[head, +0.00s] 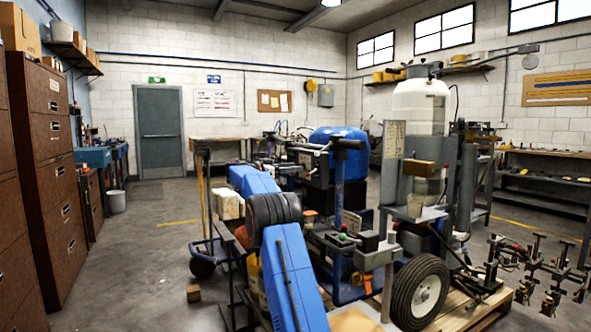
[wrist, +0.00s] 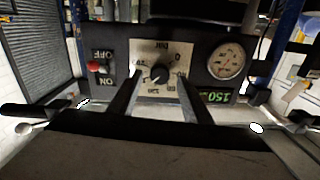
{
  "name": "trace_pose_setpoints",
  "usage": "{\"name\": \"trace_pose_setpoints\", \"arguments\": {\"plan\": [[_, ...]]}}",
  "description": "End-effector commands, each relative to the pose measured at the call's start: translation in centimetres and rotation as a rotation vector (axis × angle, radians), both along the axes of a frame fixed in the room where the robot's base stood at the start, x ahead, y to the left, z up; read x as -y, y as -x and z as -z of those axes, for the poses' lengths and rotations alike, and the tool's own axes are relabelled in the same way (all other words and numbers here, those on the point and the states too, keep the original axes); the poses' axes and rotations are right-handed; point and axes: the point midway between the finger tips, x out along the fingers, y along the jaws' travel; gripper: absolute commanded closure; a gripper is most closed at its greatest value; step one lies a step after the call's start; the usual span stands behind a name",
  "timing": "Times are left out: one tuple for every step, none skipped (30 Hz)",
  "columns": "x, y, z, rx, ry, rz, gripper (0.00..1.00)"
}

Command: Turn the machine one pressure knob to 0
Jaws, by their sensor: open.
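In the wrist view a dark control panel (wrist: 112,50) shows upside down. A black pressure knob (wrist: 160,74) sits on its pale numbered dial plate (wrist: 162,52). A green display (wrist: 214,96) beside it reads 150, upside down. My gripper (wrist: 158,82) is open, with one finger on each side of the knob. I cannot tell whether the fingers touch it. In the head view my blue arm reaches over toward the machine with the blue tank (head: 345,155); the gripper and knob cannot be made out there.
A round gauge (wrist: 226,60) and a red switch (wrist: 95,66) by ON/OFF lettering flank the dial. In the head view, a machine with a white tank (head: 421,108) stands on the right. Brown cabinets (head: 50,170) line the left, with open floor between.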

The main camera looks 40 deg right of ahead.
Motion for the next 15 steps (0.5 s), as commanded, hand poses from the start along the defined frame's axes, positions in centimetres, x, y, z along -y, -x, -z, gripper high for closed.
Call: {"name": "trace_pose_setpoints", "arguments": {"plan": [[0.6,0.2,0.0,0.000,0.000,0.002,0.55],[0.8,0.2,0.0,0.000,0.000,0.002,0.55],[1.1,0.3,0.0,0.000,0.000,0.002,0.55],[1.2,0.3,0.0,0.000,0.000,0.001,0.55],[1.4,0.3,0.0,0.000,0.000,0.001,0.55],[1.5,0.3,0.0,0.000,0.000,0.000,0.55],[1.6,0.3,0.0,0.000,0.000,0.000,0.55],[1.6,0.3,0.0,0.000,0.000,0.000,0.55],[1.7,0.3,0.0,0.000,0.000,0.000,0.55],[1.7,0.3,0.0,0.000,0.000,0.000,0.55],[1.7,0.3,0.0,0.000,0.000,0.000,0.55],[1.7,0.3,0.0,0.000,0.000,0.000,0.55],[1.7,0.3,0.0,0.000,0.000,0.000,0.55],[1.7,0.3,0.0,0.000,0.000,0.000,0.55],[1.7,0.4,0.0,0.000,0.000,0.000,0.55]]}}
